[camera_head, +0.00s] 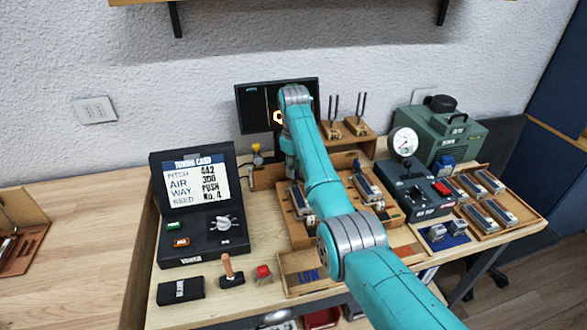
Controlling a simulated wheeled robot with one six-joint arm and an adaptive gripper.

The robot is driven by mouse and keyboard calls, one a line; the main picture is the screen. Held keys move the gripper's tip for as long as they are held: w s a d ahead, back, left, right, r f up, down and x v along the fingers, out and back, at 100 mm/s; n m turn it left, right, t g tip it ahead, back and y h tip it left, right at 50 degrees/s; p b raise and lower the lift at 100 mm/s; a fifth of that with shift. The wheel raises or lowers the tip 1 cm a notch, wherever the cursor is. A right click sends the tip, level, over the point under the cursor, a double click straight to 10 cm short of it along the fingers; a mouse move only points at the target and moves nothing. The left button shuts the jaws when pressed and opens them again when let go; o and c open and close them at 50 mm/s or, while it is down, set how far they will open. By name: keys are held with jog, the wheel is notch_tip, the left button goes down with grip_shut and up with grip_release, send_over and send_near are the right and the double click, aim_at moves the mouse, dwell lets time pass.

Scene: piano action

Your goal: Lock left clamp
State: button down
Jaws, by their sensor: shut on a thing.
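My teal arm (315,165) reaches from the lower right over the wooden action tray in the middle of the bench. Its wrist bends down behind the forearm, over the left part of this tray (300,240). My gripper is hidden behind the arm, so its jaws and anything between them do not show. A small post with a yellowish top (257,155) stands at the back left of the tray. I cannot tell whether it is the left clamp, and no clamp lever is clear in this view.
A black tuning-card case (190,245) stands open on the left. A wooden-handled stamp (230,270) and a red-topped piece (263,274) stand in front. A dark gauge box (413,195) and a green machine (440,135) stand right. A monitor (250,110) is behind.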

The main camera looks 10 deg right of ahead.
jog(key=m, duration=0.4)
jog(key=shift+d+m, duration=0.1)
jog(key=shift+m, duration=0.2)
jog(key=shift+f+m, duration=0.1)
jog(key=shift+m, duration=1.5)
jog(key=c, duration=1)
grip_release()
jog(key=shift+r, duration=3.8)
